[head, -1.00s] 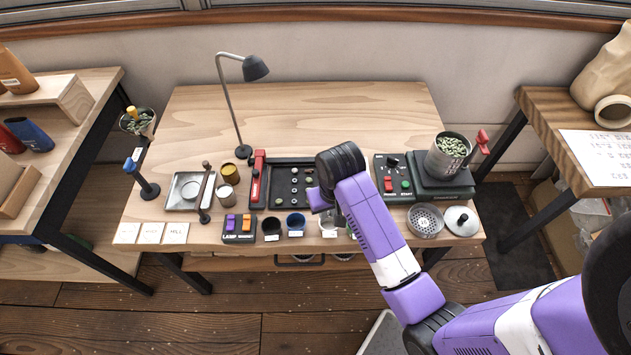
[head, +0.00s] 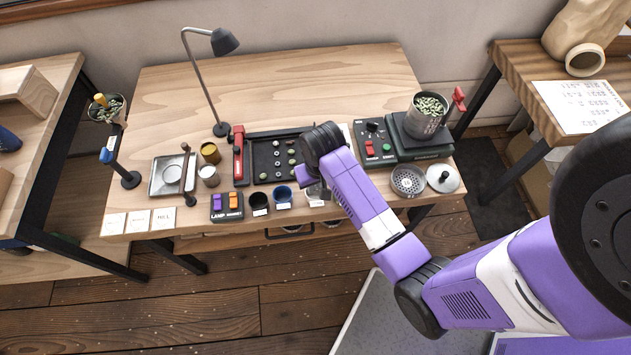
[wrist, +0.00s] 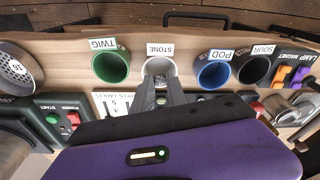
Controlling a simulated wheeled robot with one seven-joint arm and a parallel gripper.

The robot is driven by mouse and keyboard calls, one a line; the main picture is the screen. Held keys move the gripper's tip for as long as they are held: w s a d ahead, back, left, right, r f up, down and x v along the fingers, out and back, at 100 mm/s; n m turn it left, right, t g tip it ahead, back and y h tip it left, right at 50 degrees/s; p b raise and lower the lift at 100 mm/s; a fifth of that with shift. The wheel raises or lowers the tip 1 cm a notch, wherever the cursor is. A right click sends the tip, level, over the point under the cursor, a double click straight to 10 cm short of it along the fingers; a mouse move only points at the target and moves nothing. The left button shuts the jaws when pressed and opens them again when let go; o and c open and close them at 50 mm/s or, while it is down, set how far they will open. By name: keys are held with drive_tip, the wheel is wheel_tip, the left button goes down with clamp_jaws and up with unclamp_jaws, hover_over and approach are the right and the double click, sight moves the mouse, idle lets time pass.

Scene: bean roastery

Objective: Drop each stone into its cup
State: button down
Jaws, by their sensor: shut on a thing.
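My gripper (wrist: 161,84) points down at the white STONE cup (wrist: 150,68), its fingertips over the cup's mouth. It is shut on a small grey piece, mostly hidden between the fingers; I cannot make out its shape. In the wrist view the green TWIG cup (wrist: 111,67) is left of the STONE cup; the blue POD cup (wrist: 215,74) and black SOUR cup (wrist: 253,70) are to its right. In the head view my arm partly hides the STONE cup. The black sorting tray (head: 262,180) behind the cups holds several small grey and greenish pieces.
A lamp (head: 224,42) stands at the back left. The black and orange-purple switch box (head: 227,207) is beside the SOUR cup. A control box (head: 374,142), a scale with a bean can (head: 425,117) and a strainer (head: 408,180) are to the right. The table's back is clear.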

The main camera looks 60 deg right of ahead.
idle(0.4)
drive_tip(key=c, duration=1.3)
unclamp_jaws()
drive_tip(key=shift+o, duration=0.2)
wheel_tip(320, 180, up, 8)
drive_tip(key=s, duration=0.1)
drive_tip(key=shift+a+f+b, duration=0.15)
drive_tip(key=shift+a+b, duration=0.2)
drive_tip(key=shift+b, duration=0.05)
